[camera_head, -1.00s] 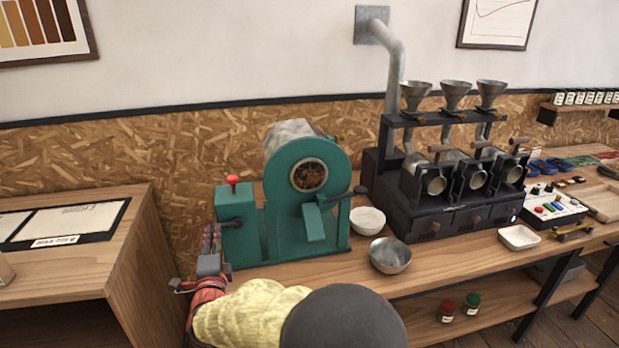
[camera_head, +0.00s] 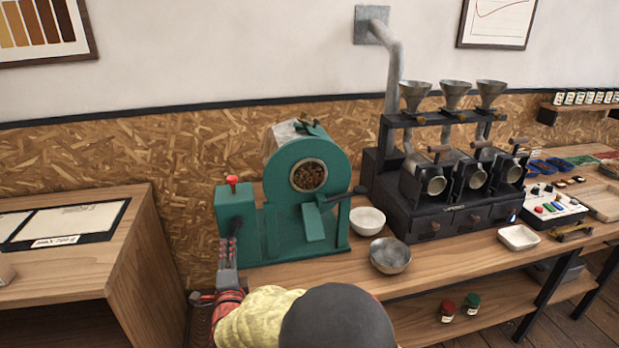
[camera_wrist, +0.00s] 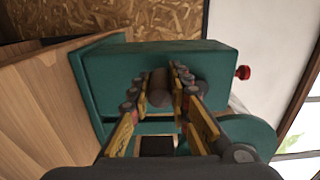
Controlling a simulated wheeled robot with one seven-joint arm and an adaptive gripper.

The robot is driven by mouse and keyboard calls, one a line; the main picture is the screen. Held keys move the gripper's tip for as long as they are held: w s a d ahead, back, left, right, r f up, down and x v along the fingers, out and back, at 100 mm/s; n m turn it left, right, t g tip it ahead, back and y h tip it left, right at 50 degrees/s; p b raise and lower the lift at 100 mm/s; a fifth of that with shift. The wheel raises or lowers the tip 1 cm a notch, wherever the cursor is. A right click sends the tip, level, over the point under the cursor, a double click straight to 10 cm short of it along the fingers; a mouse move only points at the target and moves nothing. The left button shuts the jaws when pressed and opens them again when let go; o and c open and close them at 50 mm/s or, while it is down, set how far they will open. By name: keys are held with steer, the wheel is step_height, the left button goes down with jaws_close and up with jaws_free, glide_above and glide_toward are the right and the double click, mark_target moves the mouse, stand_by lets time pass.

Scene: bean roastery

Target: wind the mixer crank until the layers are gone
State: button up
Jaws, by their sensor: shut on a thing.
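The green mixer (camera_head: 262,235) stands on the wooden bench. Its round front window (camera_head: 309,175) shows a brown, speckled mass; I cannot make out clear layers at this size. My gripper (camera_head: 232,240) is in front of the green box at the mixer's left. In the wrist view, my gripper's fingers (camera_wrist: 166,82) are shut around the brown crank handle (camera_wrist: 158,88), with a dark round part beside it. The gripper hides most of the crank in the head view.
A red knob (camera_head: 232,181) tops the green box. A white bowl (camera_head: 367,221) and a metal bowl (camera_head: 390,256) stand right of the mixer, near a black roaster (camera_head: 440,215) with several funnels. A separate wooden desk (camera_head: 105,255) is at the left.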

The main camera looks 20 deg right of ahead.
steer(key=shift+d, duration=0.15)
steer(key=shift+d+f, duration=0.15)
steer(key=shift+d, duration=0.55)
steer(key=shift+d+f, duration=0.1)
steer(key=shift+d, duration=0.6)
steer(key=o, duration=1.2)
steer(key=shift+f, duration=0.1)
steer(key=shift+o, duration=0.2)
steer(key=shift+s, duration=0.1)
steer(key=s, duration=0.9)
steer(key=shift+a, duration=0.2)
